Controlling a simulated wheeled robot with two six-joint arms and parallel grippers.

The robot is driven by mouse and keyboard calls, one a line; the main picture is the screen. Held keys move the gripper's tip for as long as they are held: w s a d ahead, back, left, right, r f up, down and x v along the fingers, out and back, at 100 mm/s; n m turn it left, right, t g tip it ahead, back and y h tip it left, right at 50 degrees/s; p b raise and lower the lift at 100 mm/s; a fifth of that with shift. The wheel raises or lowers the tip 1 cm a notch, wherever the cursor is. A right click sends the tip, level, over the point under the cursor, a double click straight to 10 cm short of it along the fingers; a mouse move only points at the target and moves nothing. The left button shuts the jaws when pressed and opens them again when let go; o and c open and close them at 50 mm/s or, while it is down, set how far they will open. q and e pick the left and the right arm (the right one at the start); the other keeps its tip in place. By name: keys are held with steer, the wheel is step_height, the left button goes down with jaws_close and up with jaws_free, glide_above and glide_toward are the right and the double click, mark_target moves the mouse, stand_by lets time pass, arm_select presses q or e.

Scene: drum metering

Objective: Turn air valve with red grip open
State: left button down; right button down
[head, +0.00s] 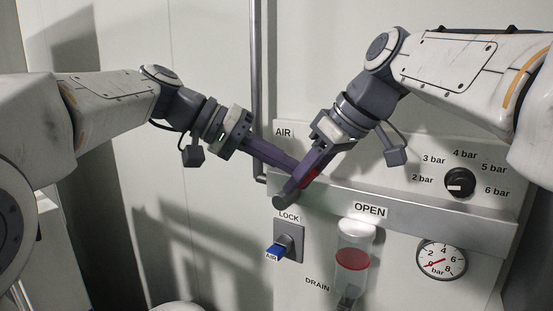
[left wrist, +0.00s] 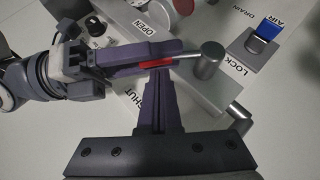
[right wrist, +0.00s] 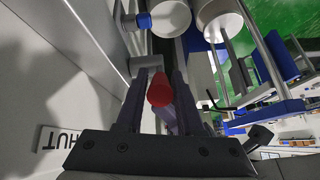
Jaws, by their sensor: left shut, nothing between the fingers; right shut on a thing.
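The air valve's red grip (head: 308,177) sits on a lever by the left end of the grey metal bar, near the AIR label. It also shows in the left wrist view (left wrist: 156,64), with the grey valve hub (left wrist: 211,60) at the lever's end, and in the right wrist view (right wrist: 159,92). My right gripper (head: 291,184) is shut on the red grip, which lies between its fingers in the right wrist view. My left gripper (head: 296,168) is shut and empty, its tips close beside the right fingers and the lever. I cannot tell whether they touch.
The grey bar (head: 440,216) carries an OPEN label; a SHUT label shows in the left wrist view. Below are a blue lock knob (head: 275,252), a drain bowl (head: 354,245) and a gauge (head: 441,260). A black pressure knob (head: 460,183) is at right. A vertical pipe (head: 257,90) runs behind.

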arm_select(q)
steer(key=shift+s+d+f, duration=0.2)
steer(key=shift+s+d, duration=0.05)
steer(key=shift+s, duration=0.05)
arm_select(e)
steer(key=shift+a+r, duration=0.15)
steer(key=shift+a, duration=0.05)
steer(key=c, duration=0.6)
jaws_free()
arm_select(q)
steer(key=shift+w, duration=0.1)
arm_select(e)
steer(key=shift+o, duration=0.2)
steer(key=shift+d, duration=0.1)
